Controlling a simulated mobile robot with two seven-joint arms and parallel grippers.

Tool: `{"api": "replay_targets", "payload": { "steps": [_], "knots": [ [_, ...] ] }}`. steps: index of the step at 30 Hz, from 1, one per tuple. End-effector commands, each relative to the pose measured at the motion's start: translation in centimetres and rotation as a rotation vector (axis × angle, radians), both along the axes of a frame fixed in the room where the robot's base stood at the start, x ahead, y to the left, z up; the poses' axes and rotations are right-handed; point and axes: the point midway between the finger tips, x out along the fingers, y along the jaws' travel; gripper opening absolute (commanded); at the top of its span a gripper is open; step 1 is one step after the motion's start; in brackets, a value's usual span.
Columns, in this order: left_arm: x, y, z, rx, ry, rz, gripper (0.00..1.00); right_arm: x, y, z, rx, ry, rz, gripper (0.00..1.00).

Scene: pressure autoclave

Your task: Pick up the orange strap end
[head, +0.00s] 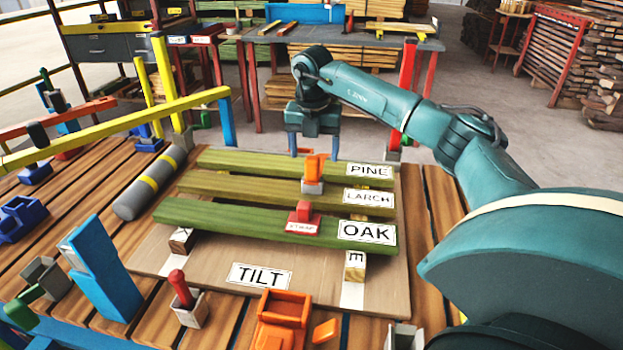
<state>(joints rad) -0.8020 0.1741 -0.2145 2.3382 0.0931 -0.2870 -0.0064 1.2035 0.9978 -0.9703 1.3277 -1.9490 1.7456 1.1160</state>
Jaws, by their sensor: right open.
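The orange strap end (313,166) stands upright in a small grey holder (312,187) at the middle of the green boards, around the board labelled LARCH. My right gripper (314,153) is open, its fingers pointing down, one to the left and one to the right of the orange piece in the picture. The fingers look a little behind it; I cannot tell whether they touch it. A red block marked STRAP (303,216) sits in front, on the OAK board. My left gripper is not in view.
Boards labelled PINE (260,164), LARCH (240,190) and OAK (250,223) lie on a brown panel (210,260). An orange box (282,318) and red-handled piece (181,288) are in front.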

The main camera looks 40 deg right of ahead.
Motion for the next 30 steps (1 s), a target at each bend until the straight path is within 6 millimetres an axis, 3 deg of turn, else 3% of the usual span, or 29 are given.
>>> {"api": "replay_targets", "payload": {
  "steps": [18, 26, 30],
  "knots": [
    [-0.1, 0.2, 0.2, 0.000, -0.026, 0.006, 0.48, 0.8, -0.5, -7.0, 0.001, 0.001, 0.002, 0.73],
    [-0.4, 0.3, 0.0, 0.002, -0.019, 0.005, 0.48, 0.9, -0.5, -7.3, 0.001, -0.001, 0.002, 0.73],
    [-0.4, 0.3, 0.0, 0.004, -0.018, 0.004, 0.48, 0.9, -0.5, -7.3, 0.001, -0.001, 0.002, 0.64]
  ]
}}
